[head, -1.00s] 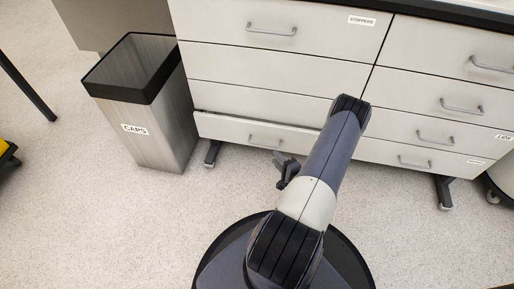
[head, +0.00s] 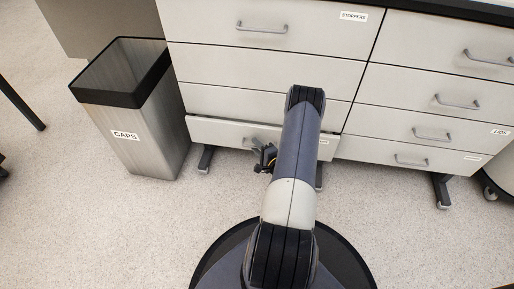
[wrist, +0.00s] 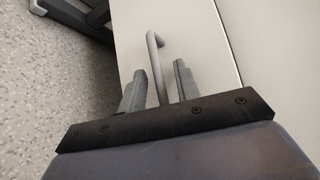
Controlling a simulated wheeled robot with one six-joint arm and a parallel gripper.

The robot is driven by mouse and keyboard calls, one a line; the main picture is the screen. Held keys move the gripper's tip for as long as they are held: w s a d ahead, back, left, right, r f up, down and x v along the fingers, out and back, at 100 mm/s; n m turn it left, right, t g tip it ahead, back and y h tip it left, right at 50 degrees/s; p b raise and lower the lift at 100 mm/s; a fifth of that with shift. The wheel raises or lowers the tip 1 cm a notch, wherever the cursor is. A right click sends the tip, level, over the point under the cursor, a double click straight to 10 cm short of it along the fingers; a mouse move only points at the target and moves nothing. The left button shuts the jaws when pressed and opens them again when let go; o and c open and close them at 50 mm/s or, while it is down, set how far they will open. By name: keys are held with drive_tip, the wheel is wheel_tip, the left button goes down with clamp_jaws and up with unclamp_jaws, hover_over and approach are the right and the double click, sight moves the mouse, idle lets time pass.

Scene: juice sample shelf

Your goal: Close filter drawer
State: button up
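The slightly open drawer is the bottom left one (head: 218,132) in the head view, its front standing out from the cabinet face. Its label is mostly hidden behind my arm, so I cannot read it. My gripper (head: 266,157) is at the front of this drawer, by its handle (head: 249,142). In the wrist view the grey bar handle (wrist: 155,60) runs between the two fingers of my gripper (wrist: 160,85). The fingers stand apart, with gaps visible beside the handle. The pale drawer front (wrist: 195,40) fills the space behind them.
A metal bin labelled CAPS (head: 140,140) stands left of the cabinet. The STOPPERS drawer (head: 290,28) is above, and the right column of drawers (head: 430,90) looks closed. Speckled floor in front is free.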

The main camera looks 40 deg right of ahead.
clamp_jaws()
idle(0.4)
